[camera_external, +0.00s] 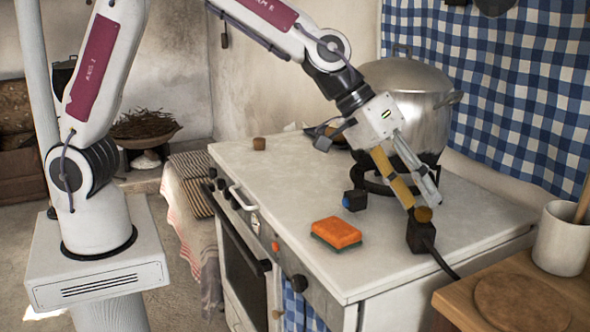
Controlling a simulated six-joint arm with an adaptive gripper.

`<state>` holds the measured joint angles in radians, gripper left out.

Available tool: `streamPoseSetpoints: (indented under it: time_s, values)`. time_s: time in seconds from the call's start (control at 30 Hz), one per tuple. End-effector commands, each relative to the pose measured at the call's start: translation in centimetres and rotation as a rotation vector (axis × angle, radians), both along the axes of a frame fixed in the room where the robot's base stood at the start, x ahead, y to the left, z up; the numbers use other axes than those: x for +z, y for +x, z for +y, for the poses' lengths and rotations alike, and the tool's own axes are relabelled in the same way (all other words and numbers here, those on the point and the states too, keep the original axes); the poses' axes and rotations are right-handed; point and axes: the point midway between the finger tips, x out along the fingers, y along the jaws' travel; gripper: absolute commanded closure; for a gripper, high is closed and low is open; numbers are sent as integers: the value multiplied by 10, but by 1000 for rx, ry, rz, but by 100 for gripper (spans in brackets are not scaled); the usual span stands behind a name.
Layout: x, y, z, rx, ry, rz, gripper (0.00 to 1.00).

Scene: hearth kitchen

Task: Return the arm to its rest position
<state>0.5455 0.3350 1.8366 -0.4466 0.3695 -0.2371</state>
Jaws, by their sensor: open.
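My gripper (421,200) hangs over the white stove top, fingers pointing down and to the right. Its fingers are apart and I see nothing held between them. In the picture it overlaps the front of a large metal pot (405,85); I cannot tell whether they touch. The fingertips appear close to a black block (421,238) with a dark cable on the stove top. My arm is stretched out from its base at the left, over the stove.
An orange sponge (336,232) with a green underside lies on the stove top (280,185). A white crock (562,240) and a wooden disc (522,302) are at the right. The stove's left part is mostly clear.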

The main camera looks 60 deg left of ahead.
Motion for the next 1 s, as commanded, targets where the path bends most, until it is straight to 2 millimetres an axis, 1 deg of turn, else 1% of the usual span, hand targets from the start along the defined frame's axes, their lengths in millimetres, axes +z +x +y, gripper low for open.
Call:
streamPoseSetpoints:
  time_s: [0.03, 0.1, 0.5, 0.8, 1.0]
  values:
    - [3, -10, 14, -20, 24, 6, 59]
    - [6, -23, 32, -50, 61, 17, 59]
    - [16, -103, 132, -187, 245, 79, 59]
    - [22, -162, 200, -238, 353, 120, 59]
    - [25, -198, 241, -243, 410, 139, 59]
